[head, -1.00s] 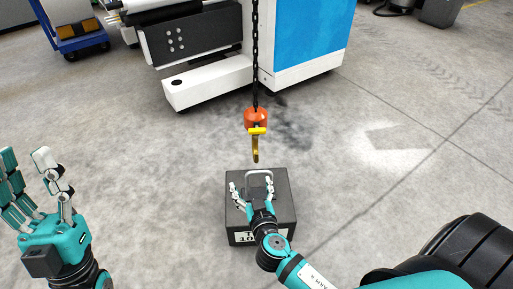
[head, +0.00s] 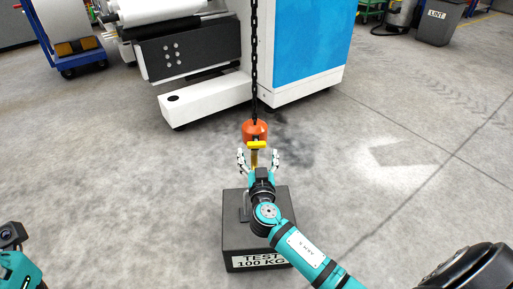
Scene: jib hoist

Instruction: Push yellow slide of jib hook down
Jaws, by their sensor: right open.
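The jib hook hangs on a black chain (head: 254,60). It has an orange body (head: 255,128), with the yellow slide (head: 257,144) as a crossbar beneath it and a yellow hook part (head: 254,158) lower down. My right gripper (head: 259,157) is open just below the slide, its fingers to the left and right of the yellow hook part. I cannot tell whether it touches. The hook's lower end is hidden behind the hand. Part of my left gripper (head: 14,262) shows at the lower left edge, its fingers out of view.
A black test weight (head: 245,245) labelled 100 KG stands on the floor under the hook, partly covered by my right arm. A white and blue machine (head: 305,50) stands behind. A blue cart (head: 75,55) is at upper left. The floor around the weight is clear.

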